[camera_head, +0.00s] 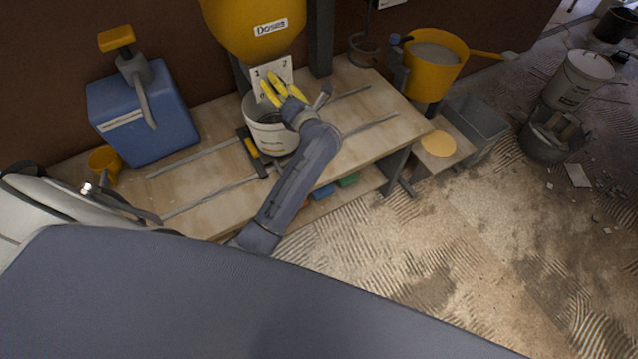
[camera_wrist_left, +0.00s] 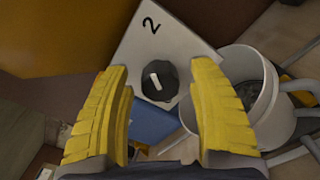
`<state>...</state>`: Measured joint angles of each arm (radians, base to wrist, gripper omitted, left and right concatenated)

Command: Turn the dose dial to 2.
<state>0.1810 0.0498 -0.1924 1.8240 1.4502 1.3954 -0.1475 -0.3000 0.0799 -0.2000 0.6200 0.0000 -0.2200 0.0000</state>
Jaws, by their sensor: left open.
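The dose dial (camera_wrist_left: 158,80) is a dark knob with a white pointer mark, on a white plate (camera_wrist_left: 185,38) printed with a 2 in the left wrist view. In the head view the plate (camera_head: 272,72) shows a 1 and a 2 below the yellow "Doses" hopper (camera_head: 258,32); the knob there is hidden by my gripper. My left gripper (camera_head: 272,84) is open in front of the plate. In the left wrist view its yellow fingers (camera_wrist_left: 160,92) stand on either side of the dial, apart from it as far as I can tell. The pointer does not aim straight at the 2.
A white bucket (camera_head: 266,136) stands on the wooden bench (camera_head: 215,173) under the hopper, close to my gripper. A blue canister (camera_head: 150,125) with a pump is at left. The bench front is mostly clear.

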